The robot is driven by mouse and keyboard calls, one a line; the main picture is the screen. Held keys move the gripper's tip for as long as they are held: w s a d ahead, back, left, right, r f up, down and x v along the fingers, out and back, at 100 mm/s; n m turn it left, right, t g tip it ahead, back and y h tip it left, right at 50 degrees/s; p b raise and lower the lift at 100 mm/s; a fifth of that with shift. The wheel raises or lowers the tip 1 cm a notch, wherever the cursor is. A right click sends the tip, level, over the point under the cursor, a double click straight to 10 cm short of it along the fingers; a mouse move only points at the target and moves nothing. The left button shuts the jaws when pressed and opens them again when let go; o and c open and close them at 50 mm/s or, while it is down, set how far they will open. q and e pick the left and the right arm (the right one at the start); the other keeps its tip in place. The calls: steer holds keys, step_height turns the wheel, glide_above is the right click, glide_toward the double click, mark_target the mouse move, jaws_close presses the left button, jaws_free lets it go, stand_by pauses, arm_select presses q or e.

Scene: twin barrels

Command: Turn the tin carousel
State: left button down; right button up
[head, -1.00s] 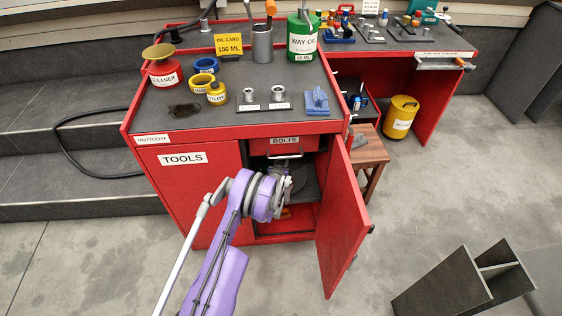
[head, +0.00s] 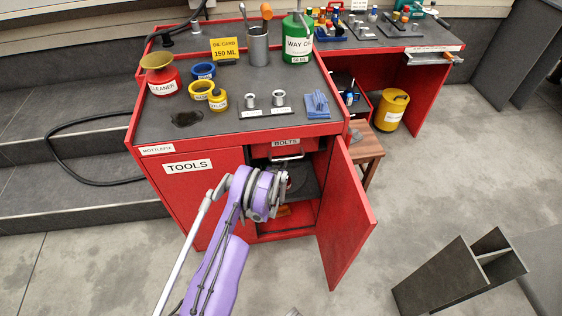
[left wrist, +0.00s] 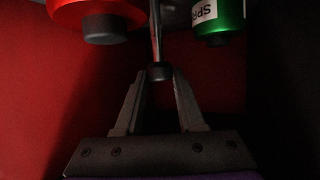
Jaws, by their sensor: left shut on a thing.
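My left arm reaches into the open red cabinet in the head view, and its wrist hides most of the carousel (head: 300,187), whose dark disc shows only in part. In the left wrist view my left gripper (left wrist: 160,76) is shut on a thin grey upright peg (left wrist: 156,40) with a dark end. A red tin (left wrist: 75,12) with a dark cap is at upper left there, and a green tin (left wrist: 222,18) with a white label is at upper right. The fingers are apart from both tins. My right gripper is not in view.
The cabinet door (head: 345,215) stands open right of my arm. The BOLTS drawer (head: 286,147) is just above the opening. Dark metal pieces (head: 440,280) stand on the floor at lower right.

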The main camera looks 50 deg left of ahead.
arm_select(q)
steer(key=shift+d+f, duration=0.1)
steer(key=c, duration=0.5)
jaws_free()
steer(key=p+v, duration=0.1)
steer(key=v, duration=1)
